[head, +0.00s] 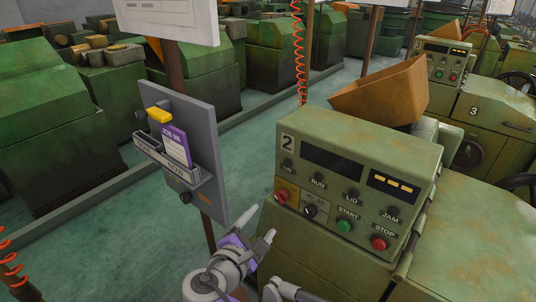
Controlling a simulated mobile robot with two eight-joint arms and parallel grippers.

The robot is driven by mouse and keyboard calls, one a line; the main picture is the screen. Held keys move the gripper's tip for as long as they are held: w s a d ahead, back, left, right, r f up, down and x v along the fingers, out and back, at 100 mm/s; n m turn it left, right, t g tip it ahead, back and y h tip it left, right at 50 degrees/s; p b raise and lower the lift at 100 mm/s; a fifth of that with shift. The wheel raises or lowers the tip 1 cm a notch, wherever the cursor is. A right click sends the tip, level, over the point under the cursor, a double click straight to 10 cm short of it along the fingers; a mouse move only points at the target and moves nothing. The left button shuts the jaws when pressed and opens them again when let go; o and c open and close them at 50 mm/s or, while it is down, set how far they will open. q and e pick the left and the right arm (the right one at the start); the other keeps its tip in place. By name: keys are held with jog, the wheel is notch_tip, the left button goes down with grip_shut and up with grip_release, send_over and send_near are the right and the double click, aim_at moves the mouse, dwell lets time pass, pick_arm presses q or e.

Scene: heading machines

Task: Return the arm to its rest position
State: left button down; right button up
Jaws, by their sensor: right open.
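My right gripper (261,220) is in the lower middle of the head view, with its two pale fingers spread apart and nothing between them. It is in front of the lower left edge of the green machine marked 2 (330,262) and to the right of the grey job board (207,130). I cannot tell how close it is to the machine. My left gripper is not in view.
The board stands on a brown post and holds a purple card (177,146) in a tray, below a yellow piece (159,115). Machine 2's panel has a red knob (282,196), a green START button (345,225) and a red STOP button (379,243). Open floor (110,235) lies left.

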jog(key=s+d+f+m+g, duration=0.3)
jog(key=d+f+m, duration=0.2)
jog(key=d, duration=0.3)
jog(key=s+d+f+m+g, duration=0.3)
jog(key=d+f+m, duration=0.1)
jog(key=d, duration=0.5)
jog(key=s+d+f+m+g+y, duration=0.1)
jog(key=s+d+f+m+y, duration=0.1)
jog(key=s+f+m, duration=0.2)
jog(key=s+d+f+m+g+y, duration=0.1)
jog(key=s+d+f+m+y, duration=0.1)
jog(key=s+m, duration=0.6)
jog(key=shift+d+f+m+g+y, duration=0.3)
jog(key=shift+f+m+y, duration=0.2)
jog(key=shift+f+m, duration=0.4)
